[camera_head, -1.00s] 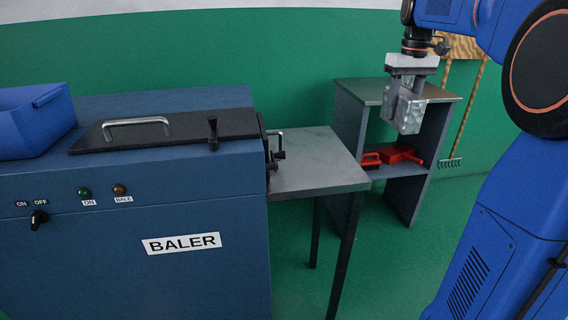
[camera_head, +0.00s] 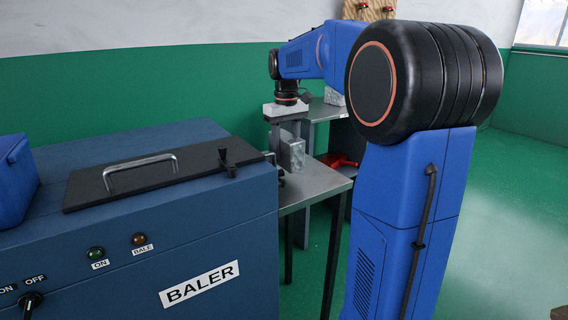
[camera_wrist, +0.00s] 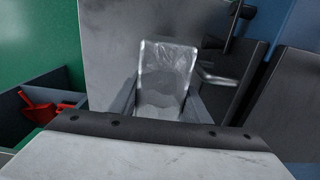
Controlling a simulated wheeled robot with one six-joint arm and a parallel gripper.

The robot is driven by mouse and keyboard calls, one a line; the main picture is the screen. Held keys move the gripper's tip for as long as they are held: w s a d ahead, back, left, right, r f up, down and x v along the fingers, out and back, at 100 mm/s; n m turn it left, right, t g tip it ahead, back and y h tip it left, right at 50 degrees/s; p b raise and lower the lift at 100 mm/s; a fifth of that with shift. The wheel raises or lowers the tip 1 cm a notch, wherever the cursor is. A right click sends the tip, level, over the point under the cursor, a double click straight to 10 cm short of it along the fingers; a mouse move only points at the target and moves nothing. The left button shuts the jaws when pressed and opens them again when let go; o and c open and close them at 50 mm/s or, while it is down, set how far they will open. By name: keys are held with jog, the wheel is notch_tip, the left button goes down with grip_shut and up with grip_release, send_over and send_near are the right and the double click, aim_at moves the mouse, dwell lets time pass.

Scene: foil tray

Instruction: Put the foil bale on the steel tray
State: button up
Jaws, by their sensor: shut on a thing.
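The foil bale (camera_head: 293,155) is a silvery, crinkled block. My gripper (camera_head: 288,150) points down and is shut on it. In the wrist view the bale (camera_wrist: 165,80) sits between the two grey fingers (camera_wrist: 163,100). The steel tray (camera_head: 325,182) is the flat grey plate at the right end of the baler. The bale is over the tray or very close to its surface; I cannot tell whether they touch. In the wrist view the tray (camera_wrist: 112,50) spreads behind the bale. The tray's far side is partly hidden by my arm.
The blue baler (camera_head: 140,230) stands left of the tray, with a dark lid (camera_head: 160,172) and handles. A shelf unit (camera_head: 322,110) stands behind, holding red items (camera_head: 338,160). A silvery patch (camera_head: 334,97) shows there, unclear. Open floor lies right.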

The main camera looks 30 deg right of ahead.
aim_at(286, 135)
jog(key=shift+f, duration=2.1)
jog(key=o, duration=1.3)
jog(key=shift+f, duration=0.1)
notch_tip(286, 135, up, 12)
jog(key=shift+r, duration=0.15)
